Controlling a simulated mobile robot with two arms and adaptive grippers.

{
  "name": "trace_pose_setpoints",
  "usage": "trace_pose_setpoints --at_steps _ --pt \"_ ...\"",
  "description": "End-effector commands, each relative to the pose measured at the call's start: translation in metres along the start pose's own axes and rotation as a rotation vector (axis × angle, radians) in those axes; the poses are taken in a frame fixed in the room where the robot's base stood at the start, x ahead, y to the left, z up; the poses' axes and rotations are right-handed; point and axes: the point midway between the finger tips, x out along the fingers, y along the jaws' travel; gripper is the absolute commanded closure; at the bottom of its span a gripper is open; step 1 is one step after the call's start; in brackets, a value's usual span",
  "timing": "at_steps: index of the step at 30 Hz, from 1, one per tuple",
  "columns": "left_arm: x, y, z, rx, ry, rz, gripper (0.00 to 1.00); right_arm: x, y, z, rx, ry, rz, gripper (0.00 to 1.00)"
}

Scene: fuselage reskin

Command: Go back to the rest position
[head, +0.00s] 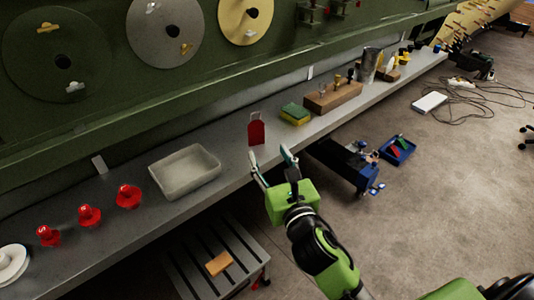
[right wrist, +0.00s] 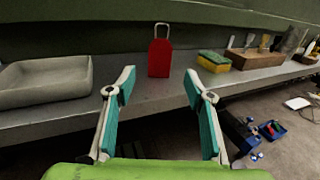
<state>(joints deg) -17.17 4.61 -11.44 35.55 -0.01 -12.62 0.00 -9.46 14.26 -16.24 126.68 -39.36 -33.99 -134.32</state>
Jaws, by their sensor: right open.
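My right gripper (head: 273,169) is open and empty. In the head view it is at the front edge of the grey shelf (head: 232,165), in front of a red padlock-shaped tag (head: 256,133). In the right wrist view the two teal-lined fingers (right wrist: 160,100) stand wide apart. The red tag (right wrist: 160,58) shows beyond and between them, upright on the shelf, with a gap between it and the fingers. My left gripper does not show in either view.
A grey tray (head: 184,172) and several red knobs (head: 129,196) stand left on the shelf. A green-yellow sponge (head: 295,114) and a wooden block (head: 333,97) stand right. Below are a slatted stool (head: 235,245) and a blue tray (head: 398,149).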

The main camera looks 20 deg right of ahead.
Motion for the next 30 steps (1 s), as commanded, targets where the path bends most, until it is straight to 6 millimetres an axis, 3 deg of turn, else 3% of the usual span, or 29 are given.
trace_pose_setpoints --at_steps 8,14,20,24,30 --pt "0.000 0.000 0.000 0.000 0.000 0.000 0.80 -0.003 -0.003 -0.007 0.069 0.026 -0.013 0.52" --pt "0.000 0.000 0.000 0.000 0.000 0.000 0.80 -0.025 -0.024 -0.052 0.529 0.180 -0.133 0.52" --pt "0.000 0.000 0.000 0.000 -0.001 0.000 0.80 -0.072 -0.040 -0.115 1.142 0.346 -0.389 0.52" --pt "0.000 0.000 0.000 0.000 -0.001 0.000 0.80 -0.114 -0.042 -0.155 1.536 0.417 -0.633 0.52" --pt "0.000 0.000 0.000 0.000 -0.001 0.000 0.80 -0.180 -0.036 -0.197 2.002 0.428 -1.053 0.52"
